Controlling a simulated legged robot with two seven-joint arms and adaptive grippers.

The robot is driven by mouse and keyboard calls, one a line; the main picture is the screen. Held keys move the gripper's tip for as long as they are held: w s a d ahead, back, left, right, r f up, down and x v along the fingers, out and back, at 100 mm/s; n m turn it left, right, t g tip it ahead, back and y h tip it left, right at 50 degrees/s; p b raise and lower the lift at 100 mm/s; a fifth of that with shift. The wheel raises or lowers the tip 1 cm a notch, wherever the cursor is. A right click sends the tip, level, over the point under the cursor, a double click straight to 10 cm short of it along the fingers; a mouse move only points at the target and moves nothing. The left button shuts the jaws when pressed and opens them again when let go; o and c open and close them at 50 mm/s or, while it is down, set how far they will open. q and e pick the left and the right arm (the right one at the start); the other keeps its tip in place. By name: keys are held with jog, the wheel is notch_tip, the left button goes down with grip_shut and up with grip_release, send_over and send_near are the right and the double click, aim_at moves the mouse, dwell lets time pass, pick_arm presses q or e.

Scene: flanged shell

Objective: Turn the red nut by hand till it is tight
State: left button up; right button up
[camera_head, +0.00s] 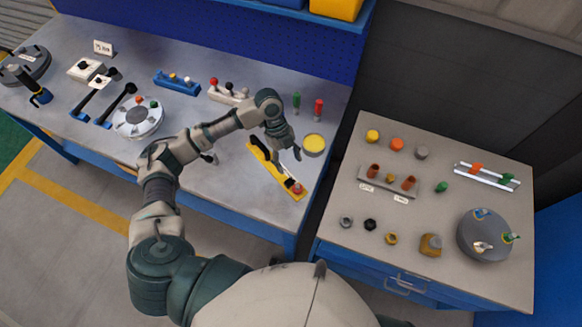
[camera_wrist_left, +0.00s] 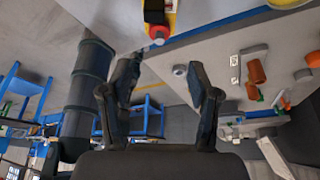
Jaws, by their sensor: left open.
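A white round flanged part (camera_head: 138,122) lies on the left bench. A small red piece (camera_head: 140,99), which looks like the red nut, sits at its far edge beside a green one; its tightness cannot be told. My left gripper (camera_head: 286,153) is open and empty, far to the right of that part, above the yellow block (camera_head: 262,165) and beside the yellow-topped cup (camera_head: 314,144). In the left wrist view the two fingers (camera_wrist_left: 165,80) are spread with nothing between them. A red knob (camera_wrist_left: 155,32) on the yellow block shows just beyond them. My right gripper is out of view.
A grey round part (camera_head: 484,240) with blue and green pieces stands on the right table among several loose caps and nuts. A gap separates the two benches. Black-handled tools (camera_head: 118,102) and a blue rack (camera_head: 176,84) lie near the white part.

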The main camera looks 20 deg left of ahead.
pick_arm(q)
notch_tip(320, 180, up, 5)
jog(key=s+a+n+t+p, duration=0.2)
jog(key=a+n+p, duration=0.1)
jog(key=n, duration=0.3)
send_near(297, 188)
jog(key=shift+h, duration=0.3)
jog(key=x, duration=0.9)
jog(key=shift+a+f, duration=0.15)
jog(key=shift+a, duration=0.1)
jog(key=c, duration=1.2)
jog(key=shift+o, duration=0.2)
jog(key=shift+w+m, duration=0.1)
jog(key=shift+m, duration=0.5)
